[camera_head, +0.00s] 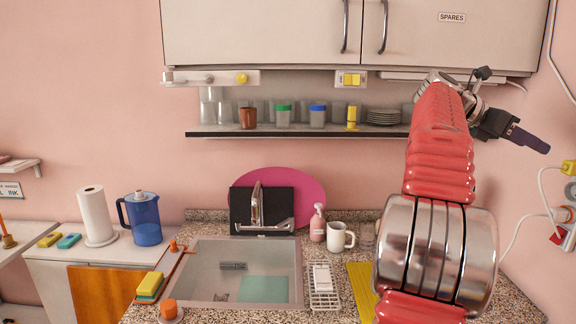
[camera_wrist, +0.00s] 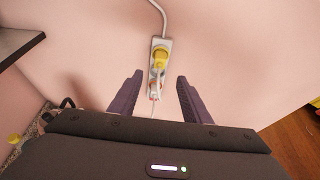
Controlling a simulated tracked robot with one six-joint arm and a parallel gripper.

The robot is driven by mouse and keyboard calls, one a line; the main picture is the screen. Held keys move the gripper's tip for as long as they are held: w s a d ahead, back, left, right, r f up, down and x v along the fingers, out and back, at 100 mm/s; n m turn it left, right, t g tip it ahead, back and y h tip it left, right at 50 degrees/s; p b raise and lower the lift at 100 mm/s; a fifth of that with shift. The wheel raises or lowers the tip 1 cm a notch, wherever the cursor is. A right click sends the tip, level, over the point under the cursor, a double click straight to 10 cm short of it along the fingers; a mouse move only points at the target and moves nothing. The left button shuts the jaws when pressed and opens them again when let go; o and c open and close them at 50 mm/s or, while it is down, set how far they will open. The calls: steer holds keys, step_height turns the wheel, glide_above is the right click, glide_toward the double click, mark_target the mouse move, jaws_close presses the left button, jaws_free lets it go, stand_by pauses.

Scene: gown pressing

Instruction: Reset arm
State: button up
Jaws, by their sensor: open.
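My gripper (camera_head: 525,139) is raised at the right in the head view, near the right wall and below the cupboard. In the wrist view my gripper (camera_wrist: 156,92) shows two dark purple fingers spread apart with nothing between them. Beyond the fingers is a wall power strip (camera_wrist: 158,65) with a yellow plug (camera_wrist: 160,59) and a white plug in it. The fingers look apart from it. My red arm covers part of the counter and shelf in the head view.
A cupboard (camera_head: 280,30) hangs above a shelf (camera_head: 300,133) with cups and plates. Below are a sink (camera_head: 200,287), a white mug (camera_head: 340,237), a soap bottle (camera_head: 318,226) and a blue jug (camera_head: 143,220). Cables (camera_head: 517,225) hang along the right wall.

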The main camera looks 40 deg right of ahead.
steer(key=shift+m, duration=0.3)
steer(key=w+a+f+m+t+y, duration=0.1)
steer(key=w+a+f+m+t, duration=0.1)
steer(key=w+f+m, duration=0.35)
steer(key=w+a+f+m+t+y, duration=0.1)
steer(key=w+a+f+m+t, duration=0.1)
steer(key=f, duration=0.7)
steer(key=w+a+f+m+t+y, duration=0.1)
steer(key=w+a+f+m+t, duration=0.15)
steer(key=w+a, duration=0.35)
steer(key=w+a+f+m+t, duration=0.1)
steer(key=w+a+f, duration=0.25)
steer(key=a, duration=0.35)
steer(key=w+a+f+m+t+y, duration=0.1)
steer(key=w+a+f, duration=0.35)
steer(key=a, duration=0.25)
steer(key=w+a+f+m+t+y, duration=0.1)
steer(key=w+a+f+t, duration=0.15)
steer(key=a, duration=0.85)
steer(key=w+a+f+m+t+y, duration=0.1)
steer(key=a+f+y, duration=0.15)
steer(key=a, duration=0.95)
steer(key=s+a+f+n+t+y, duration=0.1)
steer(key=s+a+n, duration=0.1)
steer(key=a, duration=0.9)
steer(key=s+a+f+n+t+y, duration=0.1)
steer(key=s+a+n, duration=0.1)
steer(key=a, duration=0.8)
steer(key=shift+a+f+n+y, duration=0.35)
steer(key=shift+n, duration=0.05)
